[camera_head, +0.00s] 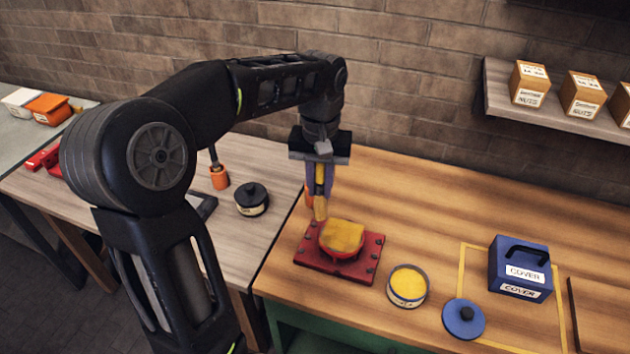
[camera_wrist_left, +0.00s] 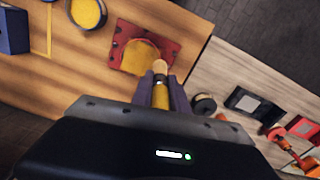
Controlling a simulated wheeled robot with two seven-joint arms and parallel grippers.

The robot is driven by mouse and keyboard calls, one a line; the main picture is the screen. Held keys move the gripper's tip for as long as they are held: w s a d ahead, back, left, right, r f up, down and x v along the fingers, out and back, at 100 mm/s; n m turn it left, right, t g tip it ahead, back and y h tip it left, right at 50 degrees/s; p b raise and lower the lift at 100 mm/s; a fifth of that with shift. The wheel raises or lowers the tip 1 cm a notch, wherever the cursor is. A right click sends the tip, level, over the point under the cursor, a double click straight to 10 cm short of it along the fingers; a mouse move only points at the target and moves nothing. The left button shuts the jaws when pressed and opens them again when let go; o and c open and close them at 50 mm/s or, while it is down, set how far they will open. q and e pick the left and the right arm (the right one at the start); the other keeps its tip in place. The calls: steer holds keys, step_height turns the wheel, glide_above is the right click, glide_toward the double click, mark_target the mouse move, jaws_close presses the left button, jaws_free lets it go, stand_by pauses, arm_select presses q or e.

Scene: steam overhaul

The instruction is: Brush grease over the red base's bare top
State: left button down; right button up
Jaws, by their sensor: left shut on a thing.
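The red base (camera_head: 360,267) lies on the wooden bench, its round top covered with yellow grease (camera_head: 342,237). It also shows in the left wrist view (camera_wrist_left: 170,52), with the yellow patch (camera_wrist_left: 139,56) on it. My left gripper (camera_head: 319,180) points down over the base's back left side, shut on the brush (camera_head: 320,207). The bristle end hangs at the left edge of the yellow patch; I cannot tell whether it touches. In the left wrist view the brush (camera_wrist_left: 160,76) reaches the patch's edge. An open tin of yellow grease (camera_head: 408,284) stands right of the base. My right gripper is not in view.
A blue lid (camera_head: 464,318) lies right of the tin. A blue box labelled COVER (camera_head: 519,268) stands inside a yellow outline. A dark lidded pot (camera_head: 251,200) and an orange-based tool (camera_head: 219,177) stand on the left bench. A shelf (camera_head: 556,112) holds small boxes.

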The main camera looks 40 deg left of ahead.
arm_select(q)
steer(key=shift+s+a, duration=0.15)
steer(key=shift+a, duration=0.1)
steer(key=shift+f, duration=0.1)
